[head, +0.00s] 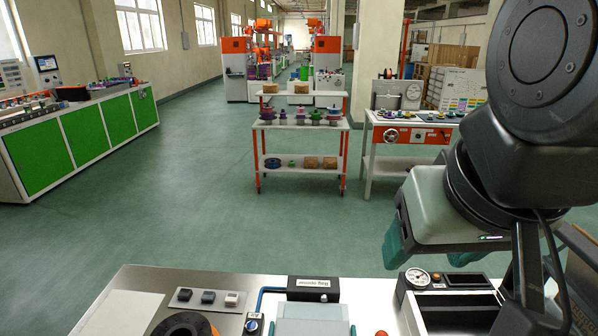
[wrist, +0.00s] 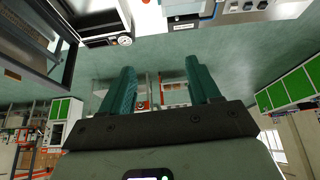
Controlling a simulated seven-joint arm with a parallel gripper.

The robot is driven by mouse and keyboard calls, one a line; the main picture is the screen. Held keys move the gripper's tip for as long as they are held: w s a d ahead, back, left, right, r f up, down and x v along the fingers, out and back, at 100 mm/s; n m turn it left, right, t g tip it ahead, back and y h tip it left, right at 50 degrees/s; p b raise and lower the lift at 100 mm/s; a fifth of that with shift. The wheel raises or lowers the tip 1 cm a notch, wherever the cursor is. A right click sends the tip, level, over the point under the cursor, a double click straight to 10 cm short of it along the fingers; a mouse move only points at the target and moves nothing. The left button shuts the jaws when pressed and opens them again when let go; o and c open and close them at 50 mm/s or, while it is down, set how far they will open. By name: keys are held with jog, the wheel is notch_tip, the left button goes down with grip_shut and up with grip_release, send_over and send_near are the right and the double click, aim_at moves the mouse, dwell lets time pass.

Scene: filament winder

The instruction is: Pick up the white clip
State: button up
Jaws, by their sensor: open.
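A small white block (head: 232,299), which may be the white clip, sits at the right end of a short grey strip (head: 207,300) on the bench, in a row with two dark blocks (head: 208,297). Its exact shape is too small to tell. My gripper (head: 431,256) is in the air at the right of the head view, well right of the row and above the bench. Its teal fingers are apart with nothing between them. In the wrist view my gripper (wrist: 160,66) points out over the floor, and the bench edge lies along the top.
The metal bench top (head: 150,279) holds a white sheet (head: 119,312), a dark ring (head: 185,326), a black labelled box (head: 313,289) and a dark open tray (head: 460,310) with a gauge (head: 418,278). A shelf cart (head: 301,126) stands farther off across open floor.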

jog(key=w+a+n+g, duration=0.1)
jog(key=w+a+n, duration=0.2)
jog(key=w, duration=0.4)
jog(key=n+g, duration=0.5)
jog(key=n, duration=0.9)
send_over(232, 297)
notch_tip(232, 297, down, 32)
jog(key=f, duration=0.6)
jog(key=shift+s+a, duration=0.2)
jog(key=shift+s, duration=0.05)
jog(key=f, duration=0.5)
jog(key=shift+w+d+f, duration=0.2)
jog(key=shift+w+f, duration=0.05)
jog(key=shift+f, duration=0.1)
